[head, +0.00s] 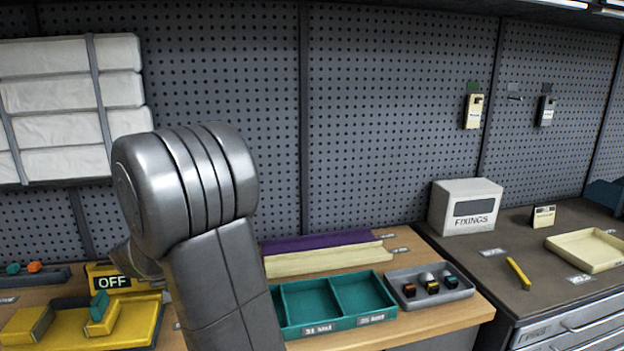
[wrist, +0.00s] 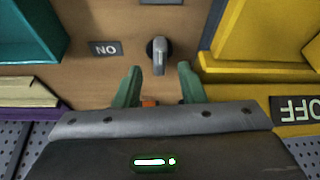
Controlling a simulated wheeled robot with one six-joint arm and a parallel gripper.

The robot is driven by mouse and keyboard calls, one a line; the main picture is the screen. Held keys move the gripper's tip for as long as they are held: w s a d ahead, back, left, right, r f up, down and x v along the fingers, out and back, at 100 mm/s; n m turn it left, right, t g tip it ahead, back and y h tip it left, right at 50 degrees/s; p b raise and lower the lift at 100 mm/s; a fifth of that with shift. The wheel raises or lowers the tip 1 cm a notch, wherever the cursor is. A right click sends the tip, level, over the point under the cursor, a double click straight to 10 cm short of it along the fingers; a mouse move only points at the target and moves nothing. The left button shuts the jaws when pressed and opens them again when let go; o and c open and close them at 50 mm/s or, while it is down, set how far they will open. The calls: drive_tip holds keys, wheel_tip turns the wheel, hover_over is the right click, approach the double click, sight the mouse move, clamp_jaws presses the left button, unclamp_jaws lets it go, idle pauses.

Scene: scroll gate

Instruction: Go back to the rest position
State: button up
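My gripper (wrist: 160,76) shows in the wrist view with its two green fingers apart. A grey lever knob (wrist: 158,55) stands on the wooden bench just beyond the fingertips, and the fingers appear clear of it. A small orange patch (wrist: 150,103) shows between the finger bases; I cannot tell what it belongs to. In the head view my arm rises in front of the bench, and it hides the lever and most of my gripper.
An ON label (wrist: 105,48) lies beside the lever, and a yellow OFF sign (head: 112,282) stands near the yellow tray (head: 145,335). A teal tray (head: 325,327), a grey tray of knobs (head: 402,304) and a FIXINGS box (head: 466,207) stand to the right. Pegboard (head: 400,110) backs the bench.

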drive_tip(key=v, duration=1.1)
drive_tip(key=x, duration=1.4)
drive_tip(key=shift+w+f, duration=0.1)
drive_tip(key=shift+f, duration=0.1)
drive_tip(key=shift+r+n+p, duration=0.25)
drive_tip(key=shift+n+p, duration=0.05)
drive_tip(key=shift+p, duration=0.4)
drive_tip(key=shift+d+n+y+p, duration=0.1)
drive_tip(key=shift+n+y+p, duration=0.2)
drive_tip(key=shift+n+p, duration=0.3)
drive_tip(key=shift+f+n+g+y+p, duration=0.1)
drive_tip(key=shift+n+g+y+p, duration=0.25)
drive_tip(key=shift+n+p, duration=0.5)
drive_tip(key=shift+n+g+y+p, duration=0.25)
drive_tip(key=shift+n+y+p, duration=0.15)
drive_tip(key=shift+n, duration=0.85)
drive_tip(key=v, duration=1.3)
drive_tip(key=shift+b, duration=0.45)
drive_tip(key=shift+w, duration=0.15)
